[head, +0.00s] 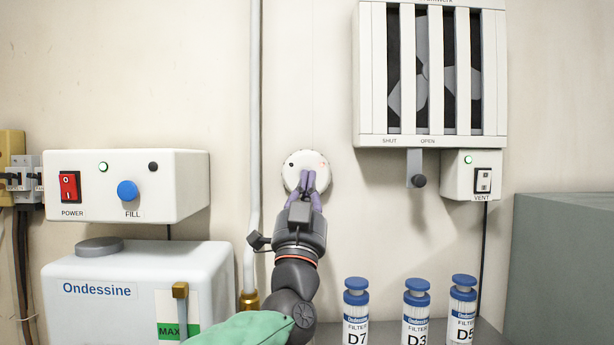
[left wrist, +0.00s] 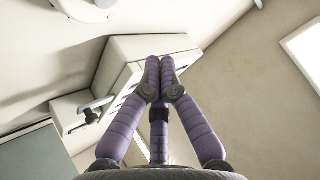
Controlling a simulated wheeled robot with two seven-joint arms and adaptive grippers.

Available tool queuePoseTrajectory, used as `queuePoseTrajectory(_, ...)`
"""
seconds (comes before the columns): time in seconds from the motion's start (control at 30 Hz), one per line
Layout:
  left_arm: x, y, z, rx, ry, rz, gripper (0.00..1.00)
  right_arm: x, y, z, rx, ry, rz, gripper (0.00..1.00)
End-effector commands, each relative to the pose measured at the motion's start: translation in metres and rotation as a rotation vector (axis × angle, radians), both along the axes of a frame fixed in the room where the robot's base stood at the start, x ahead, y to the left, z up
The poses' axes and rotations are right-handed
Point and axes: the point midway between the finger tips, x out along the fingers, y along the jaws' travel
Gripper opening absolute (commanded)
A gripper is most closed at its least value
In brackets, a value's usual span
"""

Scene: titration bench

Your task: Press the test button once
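A round white wall device (head: 294,166) is fixed to the wall in the middle of the head view. It has a small dark spot and a faint red mark on its face. No separate test button can be made out; the lower middle of the face is hidden by my fingers. My left gripper (head: 309,180) is in front of the device, its fingertips over the lower right of the face; I cannot tell whether they touch. In the left wrist view the purple fingers (left wrist: 159,65) are shut together and empty. A white curved edge (left wrist: 85,10) at the top there may be the device. My right gripper is not in view.
A vertical pipe (head: 254,120) runs left of the device. A white control box (head: 180,185) stands further left above a white tank (head: 215,275). A louvred vent unit (head: 365,70) with a lever is at upper right. Several filter bottles (head: 355,300) stand below right.

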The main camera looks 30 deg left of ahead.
Motion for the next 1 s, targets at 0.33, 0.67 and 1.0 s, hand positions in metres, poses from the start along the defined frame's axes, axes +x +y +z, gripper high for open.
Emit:
queuePoseTrajectory(0.33, 0.039, 0.024, 0.0, 0.0, 0.003, 0.002, 0.0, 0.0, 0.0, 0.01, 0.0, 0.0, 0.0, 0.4)
queuePoseTrajectory(0.67, 0.059, 0.037, -0.001, -0.001, 0.001, 0.0, 0.0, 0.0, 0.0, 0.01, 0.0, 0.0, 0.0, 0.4)
queuePoseTrajectory(1.0, 0.061, 0.038, -0.001, 0.0, 0.001, 0.0, 0.0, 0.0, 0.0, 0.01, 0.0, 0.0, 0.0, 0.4)
